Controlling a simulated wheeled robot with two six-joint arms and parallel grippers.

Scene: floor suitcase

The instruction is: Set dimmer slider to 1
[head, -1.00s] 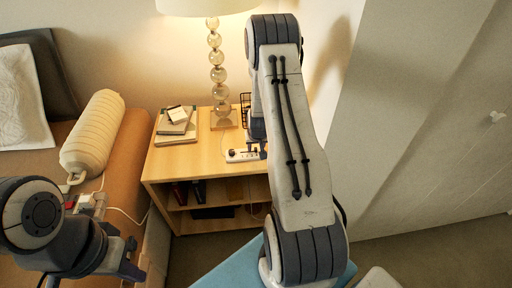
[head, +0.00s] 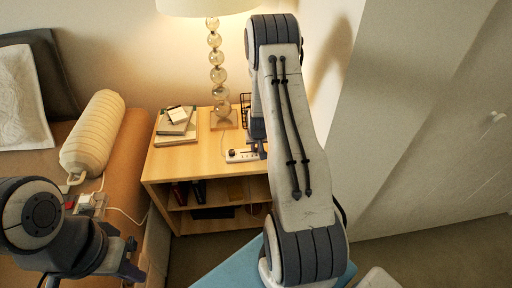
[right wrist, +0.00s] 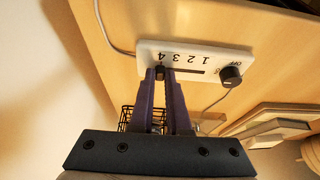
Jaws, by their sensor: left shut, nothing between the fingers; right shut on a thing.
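The dimmer panel (right wrist: 190,50) is a white plate with the numbers 1 to 4, upside down in the right wrist view; it also shows on the nightstand top in the head view (head: 240,156). Its small dark slider (right wrist: 160,72) is at the left end of the slot, by the 4. The 1 is further right along the slot. My right gripper (right wrist: 161,78) is shut on the slider, its fingertips partly hiding it. In the head view my right arm hides most of that gripper. My left gripper (head: 132,268) is shut and empty at lower left, away from the panel.
A round black knob (right wrist: 231,76) sits at the panel's right end. The nightstand (head: 185,159) also carries a lamp (head: 216,65), stacked books (head: 177,127) and a black wire basket (head: 245,107). A bed with a bolster (head: 93,132) is at left, a white wall at right.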

